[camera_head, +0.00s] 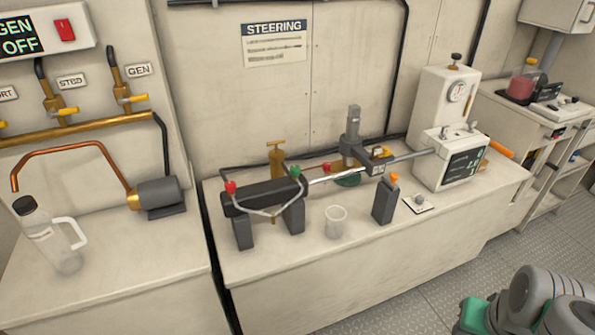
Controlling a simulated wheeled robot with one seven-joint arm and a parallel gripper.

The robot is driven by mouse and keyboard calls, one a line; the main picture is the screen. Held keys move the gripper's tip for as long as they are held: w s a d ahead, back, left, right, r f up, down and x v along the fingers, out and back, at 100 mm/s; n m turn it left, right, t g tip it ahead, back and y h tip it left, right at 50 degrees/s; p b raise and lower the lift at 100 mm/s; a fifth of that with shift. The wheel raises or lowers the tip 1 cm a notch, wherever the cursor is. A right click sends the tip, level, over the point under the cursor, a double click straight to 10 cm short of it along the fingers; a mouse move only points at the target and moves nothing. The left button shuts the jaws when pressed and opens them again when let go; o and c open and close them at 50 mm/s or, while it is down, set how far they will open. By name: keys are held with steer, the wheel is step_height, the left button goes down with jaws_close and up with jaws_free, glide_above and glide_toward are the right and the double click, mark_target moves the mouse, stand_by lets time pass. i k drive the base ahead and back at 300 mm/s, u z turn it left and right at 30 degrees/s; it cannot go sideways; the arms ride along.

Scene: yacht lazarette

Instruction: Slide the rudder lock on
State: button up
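The steering gear stands on the middle bench under the STEERING sign (274,42). A shiny rod (407,157) runs from the white box (449,160) on the right towards a dark bar on two legs (266,196) on the left. A grey upright post (352,132) and a dark fitting (379,154) are beside or on the rod; contact is unclear. A dark block with an orange knob (385,204) stands upright on the bench in front of the rod, apart from it. No label marks which part is the rudder lock. My gripper is not in view.
A clear cup (335,221) and a small white plate with a grey knob (420,203) sit near the bench's front. A bottle (50,236) and a motor (158,193) are on the left bench. My own grey and green arm parts (534,298) show at bottom right.

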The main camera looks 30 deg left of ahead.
mark_target(389, 181)
steer(key=u, duration=0.8)
steer(key=k, duration=0.4)
steer(key=z, duration=1.5)
steer(key=i, duration=1.4)
steer(key=u, duration=0.85)
steer(key=i, duration=0.45)
steer(key=u, duration=0.45)
